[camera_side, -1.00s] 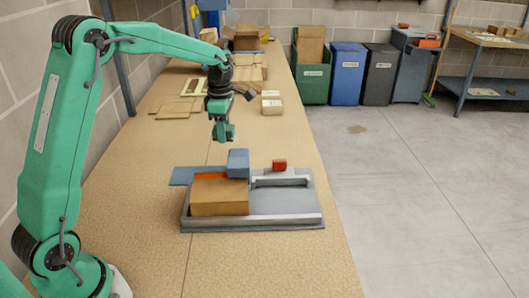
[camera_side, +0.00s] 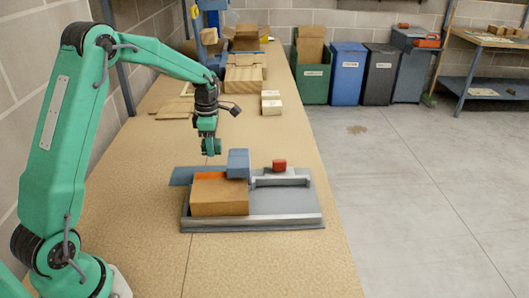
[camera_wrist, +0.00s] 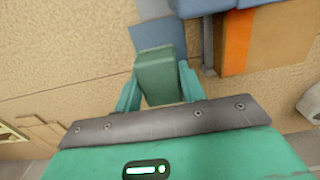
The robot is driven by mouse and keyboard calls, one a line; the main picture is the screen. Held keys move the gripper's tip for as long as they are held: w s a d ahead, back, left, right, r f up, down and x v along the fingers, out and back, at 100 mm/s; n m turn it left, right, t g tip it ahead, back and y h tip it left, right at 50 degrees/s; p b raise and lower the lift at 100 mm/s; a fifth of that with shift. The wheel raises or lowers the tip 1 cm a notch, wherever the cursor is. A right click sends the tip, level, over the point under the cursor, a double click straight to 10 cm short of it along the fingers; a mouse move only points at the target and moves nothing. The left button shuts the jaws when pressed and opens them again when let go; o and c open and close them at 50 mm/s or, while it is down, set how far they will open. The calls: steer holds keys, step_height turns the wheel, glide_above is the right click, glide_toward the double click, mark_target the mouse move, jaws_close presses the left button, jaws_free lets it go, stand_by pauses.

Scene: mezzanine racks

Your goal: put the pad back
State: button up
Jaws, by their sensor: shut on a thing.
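My gripper (camera_side: 211,146) is shut on a dark green block, which I take to be the pad (camera_wrist: 156,74). In the wrist view the block sits between my two teal fingers (camera_wrist: 160,88). In the side view my gripper hangs above the table, above and behind a blue flat sheet (camera_side: 184,175), apart from it. The sheet lies left of a cardboard box (camera_side: 219,196) with an orange strip. In the wrist view a blue-grey flat piece (camera_wrist: 160,36) lies just beyond the pad. The pad's underside is hidden.
The box stands in the left part of a grey tray (camera_side: 253,225); the tray's right part is empty. Flat cardboard pieces (camera_side: 180,107) and small boxes (camera_side: 271,106) lie farther back.

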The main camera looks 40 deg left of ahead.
steer(key=shift+f, duration=4.35)
steer(key=shift+f, duration=0.1)
steer(key=o, duration=0.9)
steer(key=shift+o, duration=0.2)
step_height(320, 180, up, 12)
steer(key=shift+r, duration=0.15)
